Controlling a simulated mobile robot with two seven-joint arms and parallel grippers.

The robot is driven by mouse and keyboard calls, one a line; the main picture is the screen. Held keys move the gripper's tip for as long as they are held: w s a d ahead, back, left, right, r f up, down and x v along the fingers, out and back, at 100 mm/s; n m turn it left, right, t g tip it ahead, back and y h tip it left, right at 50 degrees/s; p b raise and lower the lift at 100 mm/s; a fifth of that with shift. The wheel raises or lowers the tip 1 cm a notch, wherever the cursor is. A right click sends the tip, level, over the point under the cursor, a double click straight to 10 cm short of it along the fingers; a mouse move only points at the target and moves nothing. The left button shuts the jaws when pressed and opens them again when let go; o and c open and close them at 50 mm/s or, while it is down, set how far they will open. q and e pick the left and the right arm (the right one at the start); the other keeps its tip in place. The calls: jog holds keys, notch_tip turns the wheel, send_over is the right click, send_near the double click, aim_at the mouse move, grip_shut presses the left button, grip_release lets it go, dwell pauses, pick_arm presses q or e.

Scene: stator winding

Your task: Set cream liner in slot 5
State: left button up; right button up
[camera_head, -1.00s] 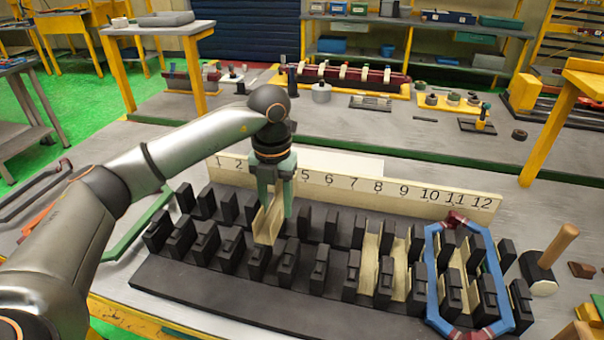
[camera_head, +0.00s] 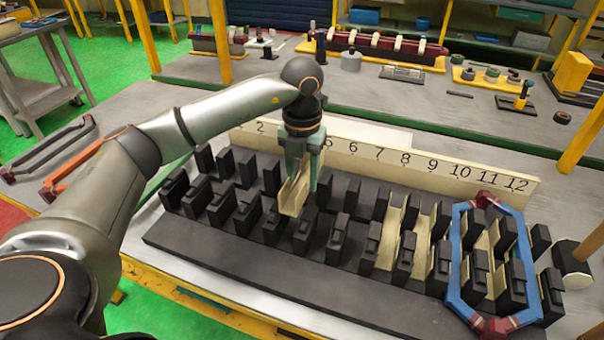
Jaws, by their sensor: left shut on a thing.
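My left gripper (camera_head: 303,172) is shut on a cream liner (camera_head: 292,200), a pale open channel. The liner hangs over the black toothed stator block (camera_head: 225,262), among the teeth just left of the numeral 5 on the cream number strip (camera_head: 405,160). I cannot tell whether its lower end is inside a slot or just above it. The gripper hides the numerals 3 and 4. Other cream liners stand in slots further right, such as one liner (camera_head: 388,238) and another (camera_head: 421,250). My right gripper is out of view.
A blue coil with dark red ends (camera_head: 454,262) stands around the teeth at the right end of the block. A black mallet head (camera_head: 572,262) lies beyond it. Orange and grey frames (camera_head: 70,170) lie at the left.

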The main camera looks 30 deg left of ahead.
pick_arm(q)
jog(key=shift+f+b, duration=0.3)
jog(key=shift+f, duration=0.1)
dwell(0.5)
jog(key=shift+f+b, duration=1.65)
jog(key=shift+f, duration=0.85)
jog(key=shift+f+b, duration=0.35)
jog(key=shift+f, duration=0.15)
jog(key=shift+f, duration=0.3)
jog(key=shift+f, duration=0.15)
jog(key=shift+f+b, duration=0.35)
jog(key=shift+b, duration=0.1)
jog(key=o, duration=1.1)
jog(key=shift+c, duration=0.2)
